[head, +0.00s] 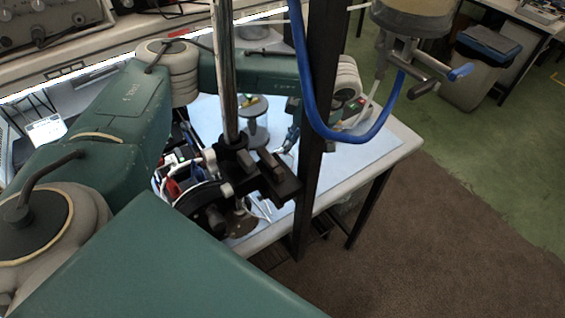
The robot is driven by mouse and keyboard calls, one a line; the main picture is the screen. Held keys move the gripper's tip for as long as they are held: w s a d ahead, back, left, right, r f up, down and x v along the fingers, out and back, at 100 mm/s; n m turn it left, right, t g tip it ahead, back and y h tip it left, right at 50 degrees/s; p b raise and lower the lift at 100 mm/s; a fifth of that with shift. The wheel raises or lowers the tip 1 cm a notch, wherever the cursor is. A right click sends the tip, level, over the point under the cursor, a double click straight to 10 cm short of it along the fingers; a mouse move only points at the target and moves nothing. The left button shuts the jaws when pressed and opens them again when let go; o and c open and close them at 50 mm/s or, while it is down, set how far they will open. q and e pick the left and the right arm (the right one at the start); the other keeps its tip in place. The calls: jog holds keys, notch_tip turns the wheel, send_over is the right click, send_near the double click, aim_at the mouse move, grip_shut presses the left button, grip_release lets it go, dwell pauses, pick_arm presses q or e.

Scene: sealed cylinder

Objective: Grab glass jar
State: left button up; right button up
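A clear glass jar (255,128) with a dark round top stands on the pale blue table (375,150), just right of the metal rod. My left arm comes in from the left and reaches over the far side of the table behind the jar. My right gripper is not in view.
A metal rod with a black clamp (265,175), a dark post (318,120) and a blue hose (345,136) stand in front of the table. Coloured clutter (185,170) lies left of the jar. The table's right end looks clear. A bin (480,70) stands beyond.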

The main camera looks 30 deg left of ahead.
pick_arm(q)
jog(key=p+x, duration=0.3)
jog(key=x, duration=0.1)
jog(key=shift+w+f, duration=0.1)
jog(key=shift+w, duration=0.25)
jog(key=shift+a+f, duration=0.15)
jog(key=shift+f, duration=0.35)
grip_shut()
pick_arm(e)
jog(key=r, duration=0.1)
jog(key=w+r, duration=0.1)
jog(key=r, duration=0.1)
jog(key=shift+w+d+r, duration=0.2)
